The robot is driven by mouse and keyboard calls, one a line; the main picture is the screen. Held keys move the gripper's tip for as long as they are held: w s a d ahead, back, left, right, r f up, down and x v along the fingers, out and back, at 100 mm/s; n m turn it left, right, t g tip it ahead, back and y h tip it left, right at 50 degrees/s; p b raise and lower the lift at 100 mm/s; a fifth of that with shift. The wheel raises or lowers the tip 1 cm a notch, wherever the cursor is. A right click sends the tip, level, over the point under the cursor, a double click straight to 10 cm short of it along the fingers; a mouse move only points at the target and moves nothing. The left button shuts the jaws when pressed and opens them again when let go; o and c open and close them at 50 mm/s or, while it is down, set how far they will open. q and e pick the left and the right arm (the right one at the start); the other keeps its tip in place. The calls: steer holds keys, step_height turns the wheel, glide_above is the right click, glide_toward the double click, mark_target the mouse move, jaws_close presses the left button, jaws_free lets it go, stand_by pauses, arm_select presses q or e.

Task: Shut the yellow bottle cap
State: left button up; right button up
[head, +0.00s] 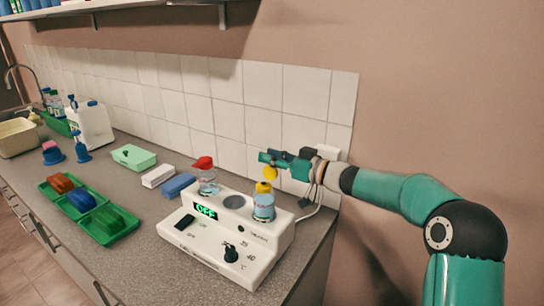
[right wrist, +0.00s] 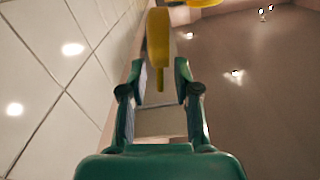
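The yellow cap (head: 270,172) stands raised above the yellow neck of a clear bottle (head: 264,208) with bluish contents, so it is open. The bottle is upright in the right well of a white heater unit (head: 228,243). My right gripper (head: 268,157) is just above and beside the raised cap. In the right wrist view the right gripper (right wrist: 160,75) has its fingers apart, with the cap (right wrist: 158,38) edge-on at and beyond the fingertips. I cannot tell if they touch. My left gripper is not in view.
A bottle with a raised red cap (head: 203,163) stands in the unit's left well. A blue block (head: 178,185) and a white block (head: 159,176) lie to its left, then a green tray (head: 112,236) with colored items. The tiled wall (head: 262,122) is close behind.

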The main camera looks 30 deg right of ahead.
steer(key=shift+c, duration=0.3)
jaws_close()
steer(key=shift+s, duration=0.1)
steer(key=a+n+b, duration=0.1)
steer(key=s+n+b, duration=0.1)
steer(key=n, duration=0.1)
steer(key=a+n+b, duration=0.1)
steer(key=n, duration=0.1)
steer(key=shift+s+a+f, duration=0.1)
steer(key=shift+s+a, duration=0.15)
steer(key=shift+a, duration=0.05)
steer(key=n+b, duration=0.1)
steer(key=a+n, duration=0.1)
steer(key=n+b, duration=0.1)
steer(key=shift+s+a+f+b, duration=0.15)
steer(key=shift+s+f+b, duration=0.15)
steer(key=shift+s+b, duration=0.05)
steer(key=s+a+f+n+b, duration=0.2)
steer(key=f+n+b, duration=0.3)
steer(key=n+b, duration=0.6)
steer(key=shift+a+n, duration=0.6)
steer(key=shift+a, duration=0.15)
steer(key=shift+f, duration=0.15)
